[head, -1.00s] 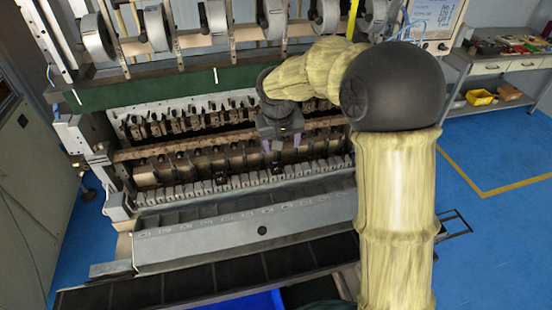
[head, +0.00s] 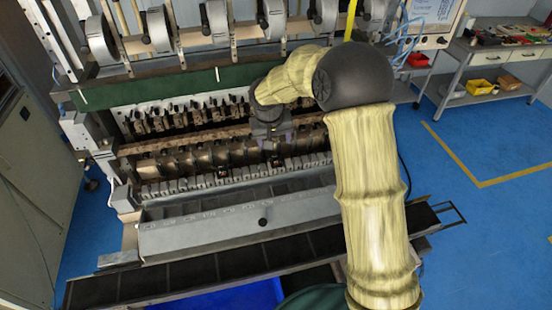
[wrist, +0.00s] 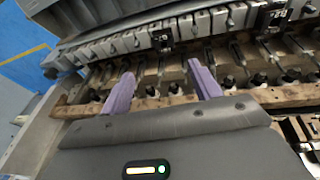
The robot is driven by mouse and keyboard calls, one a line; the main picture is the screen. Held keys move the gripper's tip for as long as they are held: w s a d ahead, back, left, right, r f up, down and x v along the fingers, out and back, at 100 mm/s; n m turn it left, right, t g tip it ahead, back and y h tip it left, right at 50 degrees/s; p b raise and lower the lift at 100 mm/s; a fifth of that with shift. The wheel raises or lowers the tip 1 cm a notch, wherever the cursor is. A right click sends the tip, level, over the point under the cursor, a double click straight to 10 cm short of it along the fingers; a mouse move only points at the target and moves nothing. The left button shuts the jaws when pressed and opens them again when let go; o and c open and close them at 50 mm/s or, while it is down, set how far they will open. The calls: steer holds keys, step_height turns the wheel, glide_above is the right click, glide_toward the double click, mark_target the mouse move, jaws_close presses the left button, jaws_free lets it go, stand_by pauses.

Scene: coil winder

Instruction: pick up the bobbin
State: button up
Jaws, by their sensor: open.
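My gripper (head: 276,147) is in the coil winder's working area, above its rows of winding stations. In the wrist view its two purple fingers (wrist: 160,71) are spread apart, with nothing held between them. Beyond the fingertips, a small dark block-like part (wrist: 161,40) sits on the row of grey blocks; a similar one (wrist: 270,15) is farther right. In the head view a dark part (head: 222,172) shows on the same row. I cannot tell which small part is the bobbin. My gripper and arm hide some stations in the head view.
The coil winder's grey front ledge (head: 200,232) and black tray strip (head: 190,274) run along its front. A green beam (head: 150,88) crosses above the stations, close to my arm. A workbench (head: 500,57) with bins stands at the right, with open blue floor (head: 460,140) before it.

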steer(key=p, duration=0.2)
glide_toward(276, 161)
steer(key=shift+w+d+f, duration=0.15)
steer(key=shift+d+f, duration=0.05)
steer(key=shift+f, duration=0.25)
steer(key=shift+w+d+f, duration=0.15)
steer(key=shift+d+f, duration=0.1)
steer(key=shift+f, duration=0.15)
steer(key=shift+a+f+p, duration=0.1)
steer(key=shift+f+p, duration=0.35)
steer(key=shift+p, duration=0.05)
steer(key=shift+p+x, duration=1.15)
steer(key=shift+x, duration=1)
steer(key=shift+s+a, duration=0.15)
steer(key=shift+a, duration=0.05)
steer(key=c, duration=1.1)
